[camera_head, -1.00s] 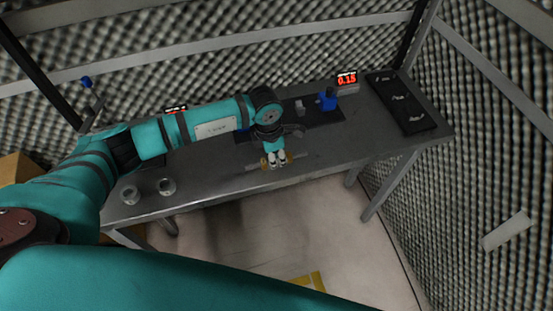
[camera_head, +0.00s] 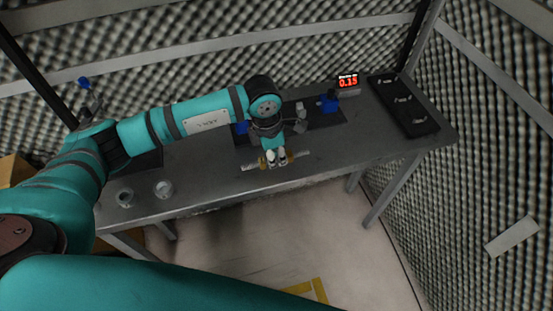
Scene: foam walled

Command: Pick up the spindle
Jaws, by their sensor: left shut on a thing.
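The spindle (camera_head: 299,154) is a slim, light metallic rod with a yellowish part near its middle. It lies roughly level, crosswise over the front part of the grey table. My left gripper (camera_head: 276,161) points down and is shut on the spindle's middle, with both ends sticking out left and right. The spindle seems to be a little above the table top, though the gap is hard to judge. The fingers hide its middle. My right gripper is not in view.
The grey table (camera_head: 210,181) carries two small metal cups (camera_head: 163,189) at left. Behind the gripper are a dark mat with a blue device (camera_head: 328,101) and a red display (camera_head: 347,81). A black tray (camera_head: 404,105) with metal parts lies at right. Foam walls enclose the table.

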